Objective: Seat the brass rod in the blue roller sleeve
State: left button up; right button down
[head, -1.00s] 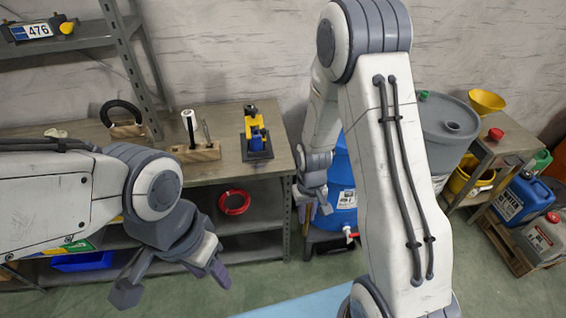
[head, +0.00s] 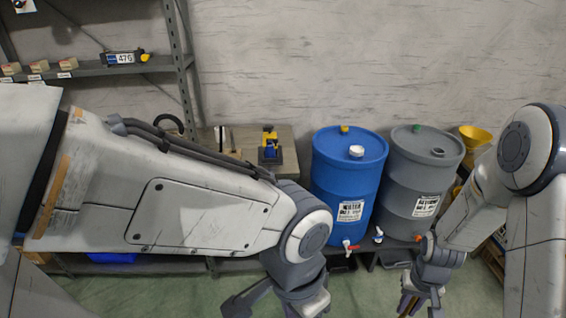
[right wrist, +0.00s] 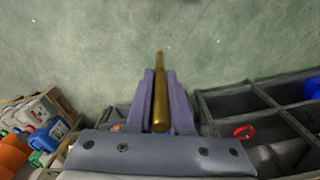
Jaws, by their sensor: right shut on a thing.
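A blue piece that looks like the roller sleeve (head: 269,152) sits in a small yellow stand on a black base, on the wooden bench top behind my left arm. The brass rod (right wrist: 160,101) is between the purple fingers of my right gripper (right wrist: 164,82), which is shut on it; the rod's far end sticks out past the fingertips. In the head view my right gripper (head: 422,302) hangs low at the right, in front of the drums and well away from the sleeve. My left gripper (head: 278,306) is at the bottom, fingers spread, partly cut off by the frame edge.
A blue drum (head: 347,180) and a grey drum (head: 412,180) with taps stand right of the bench. My left arm covers much of the bench and shelving. A white tube (head: 222,140) stands on the bench left of the sleeve. Green floor lies open below.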

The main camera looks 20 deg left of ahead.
aim_at(270, 151)
jog(key=u, duration=0.6)
jog(key=i, duration=0.55)
jog(key=u, duration=0.8)
jog(key=i, duration=0.6)
jog(key=u, duration=0.1)
